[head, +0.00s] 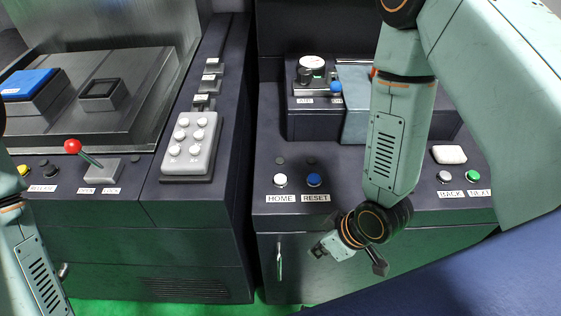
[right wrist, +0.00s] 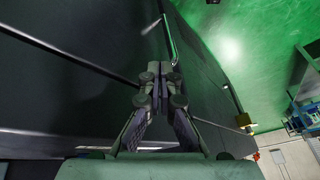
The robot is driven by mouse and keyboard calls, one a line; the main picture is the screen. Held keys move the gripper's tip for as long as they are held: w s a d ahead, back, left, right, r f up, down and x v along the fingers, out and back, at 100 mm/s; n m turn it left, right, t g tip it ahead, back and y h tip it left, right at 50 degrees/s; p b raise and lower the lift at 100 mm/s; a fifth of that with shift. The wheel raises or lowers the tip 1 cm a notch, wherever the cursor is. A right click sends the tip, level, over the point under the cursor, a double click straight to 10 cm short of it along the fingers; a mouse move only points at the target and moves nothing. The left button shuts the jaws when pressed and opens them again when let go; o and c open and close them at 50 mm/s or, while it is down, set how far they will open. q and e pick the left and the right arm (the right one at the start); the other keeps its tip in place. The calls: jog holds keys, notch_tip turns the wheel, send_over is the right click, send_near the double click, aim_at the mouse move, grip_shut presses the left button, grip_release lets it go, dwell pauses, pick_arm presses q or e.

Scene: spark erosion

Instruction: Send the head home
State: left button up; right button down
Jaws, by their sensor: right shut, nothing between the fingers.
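The HOME button (head: 280,181) is a white round push button on the dark front panel right of centre in the head view, with a HOME label below it. My right gripper (head: 318,251) is below the panel edge, in front of the cabinet face, lower than the HOME button and a little right of it, apart from it. In the right wrist view its fingers (right wrist: 158,84) are together and empty. My left gripper is out of view; only part of the left arm shows at the lower left. The machine's head cannot be made out.
The blue RESET button (head: 314,180) sits just right of HOME. BACK (head: 444,177) and green NEXT (head: 473,176) buttons are farther right. A silver handle (head: 280,257) stands on the cabinet face. A grey keypad (head: 191,146) and red-knobbed lever (head: 73,146) are left.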

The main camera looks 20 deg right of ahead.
aim_at(284, 179)
jog(key=w+r+n+p, duration=0.1)
jog(key=r, duration=0.2)
jog(key=w+a+r+n+p, duration=0.1)
jog(key=w+r+p, duration=0.1)
jog(key=r, duration=0.1)
jog(key=w+r+n+t+y+p, duration=0.1)
jog(key=w+r+p, duration=0.1)
jog(key=r, duration=0.1)
jog(key=shift+w+a, duration=0.15)
jog(key=shift+a, duration=0.15)
jog(key=w+r+n, duration=0.1)
jog(key=w+r+n+y, duration=0.1)
jog(key=w, duration=0.1)
jog(key=w+a+r+n, duration=0.1)
jog(key=shift+w+n+t+b, duration=0.3)
jog(key=shift+n+b, duration=0.1)
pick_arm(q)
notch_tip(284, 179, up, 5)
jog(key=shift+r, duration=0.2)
pick_arm(e)
jog(key=w+r+n+y, duration=0.2)
jog(key=w+r+n, duration=0.4)
jog(key=r+n, duration=0.1)
jog(key=shift+w+a+t, duration=0.15)
jog(key=shift+w+t, duration=0.05)
jog(key=shift+t, duration=0.1)
